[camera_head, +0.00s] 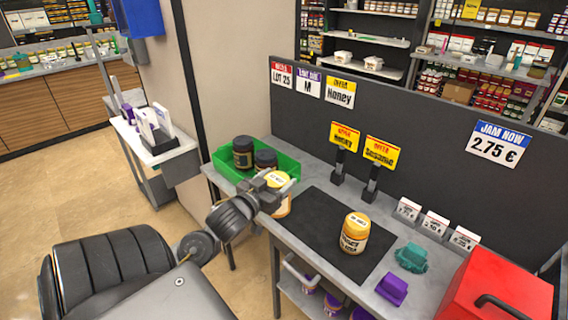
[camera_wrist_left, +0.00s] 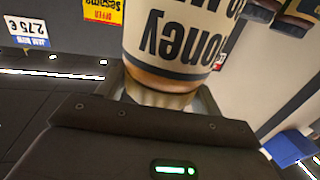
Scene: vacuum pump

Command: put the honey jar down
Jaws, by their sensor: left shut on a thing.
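My left gripper (camera_head: 268,192) reaches in from the left and is shut on a honey jar (camera_head: 284,208). The jar has a yellow lid and is partly hidden behind the gripper. It is at the left end of the black mat (camera_head: 318,208), close to the green crate. I cannot tell whether its base touches the surface. In the left wrist view the jar (camera_wrist_left: 180,45) fills the space between the fingers, its "Honey" label upside down. My right gripper is not in view.
The green crate (camera_head: 289,166) holds dark-lidded jars (camera_head: 243,153). Right of the mat are a teal item (camera_head: 411,257), a purple item (camera_head: 392,289), small price cards (camera_head: 435,224) and a red box (camera_head: 495,285). Two yellow signs (camera_head: 344,137) stand behind. The mat's middle is clear.

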